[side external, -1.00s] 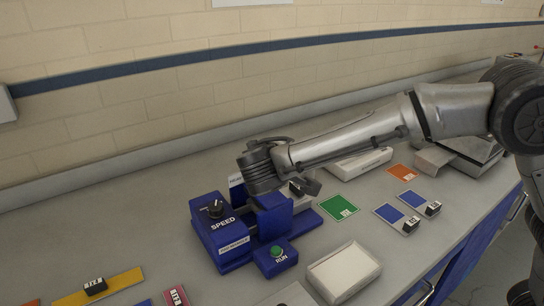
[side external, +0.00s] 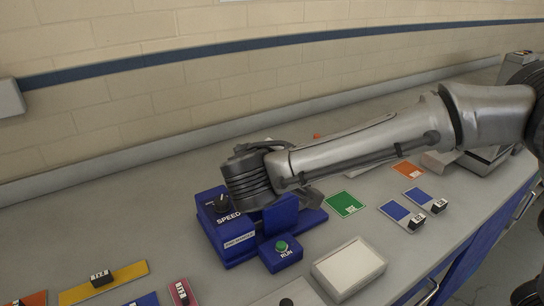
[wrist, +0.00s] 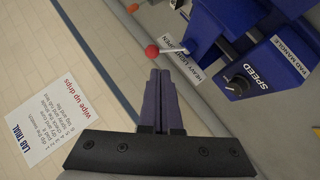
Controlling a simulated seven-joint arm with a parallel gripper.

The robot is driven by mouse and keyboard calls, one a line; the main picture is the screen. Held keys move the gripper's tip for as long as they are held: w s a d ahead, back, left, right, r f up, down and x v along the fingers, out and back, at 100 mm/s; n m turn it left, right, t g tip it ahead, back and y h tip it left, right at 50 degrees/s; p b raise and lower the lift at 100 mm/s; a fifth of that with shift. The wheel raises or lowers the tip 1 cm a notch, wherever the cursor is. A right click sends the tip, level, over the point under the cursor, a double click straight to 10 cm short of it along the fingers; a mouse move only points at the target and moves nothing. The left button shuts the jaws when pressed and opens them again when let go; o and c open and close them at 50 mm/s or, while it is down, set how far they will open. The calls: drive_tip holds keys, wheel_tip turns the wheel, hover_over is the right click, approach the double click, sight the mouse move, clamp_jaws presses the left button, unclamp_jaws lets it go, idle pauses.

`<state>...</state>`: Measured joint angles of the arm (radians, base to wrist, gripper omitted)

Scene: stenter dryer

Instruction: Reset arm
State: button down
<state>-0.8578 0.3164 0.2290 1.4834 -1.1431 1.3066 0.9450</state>
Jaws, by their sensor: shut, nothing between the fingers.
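My gripper (wrist: 160,74) is shut and empty in the wrist view, its two dark fingers pressed together. Its tips appear just below a red ball knob (wrist: 152,50) on a thin lever; whether they touch it I cannot tell. The lever belongs to the blue pad mangle (wrist: 212,28), which carries a HEAVY/LIGHT/OPEN label and a black SPEED dial (wrist: 238,86). In the side view my wrist hangs over the blue mangle (side external: 232,248) and hides its back part and the lever. The green RUN button (side external: 281,246) stands at its front.
A LAB TRIAL sheet (wrist: 50,122) is on the wall in the wrist view. A yellow strip (side external: 125,279) lies at left.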

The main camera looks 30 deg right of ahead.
drive_tip(key=v, duration=0.8)
drive_tip(key=w+d+r+m+g+h, duration=0.1)
drive_tip(key=d+r+m, duration=0.15)
drive_tip(key=d, duration=0.35)
drive_tip(key=w+d+r+m+g, duration=0.1)
drive_tip(key=d+r, duration=0.2)
drive_tip(key=d, duration=0.3)
drive_tip(key=s+d+m+g, duration=0.1)
drive_tip(key=s+d, duration=0.3)
drive_tip(key=d, duration=0.4)
drive_tip(key=s+d+m+g, duration=0.2)
drive_tip(key=s+d, duration=0.1)
drive_tip(key=d, duration=0.4)
drive_tip(key=s+d+f+y, duration=0.35)
drive_tip(key=s+d, duration=0.25)
drive_tip(key=s, duration=0.5)
drive_tip(key=s+a+f+n+y, duration=0.2)
drive_tip(key=s+a+f+y, duration=0.3)
drive_tip(key=f, duration=0.4)
drive_tip(key=shift+s+a+f+t, duration=0.35)
drive_tip(key=shift+s+a, duration=0.35)
drive_tip(key=shift+s, duration=0.25)
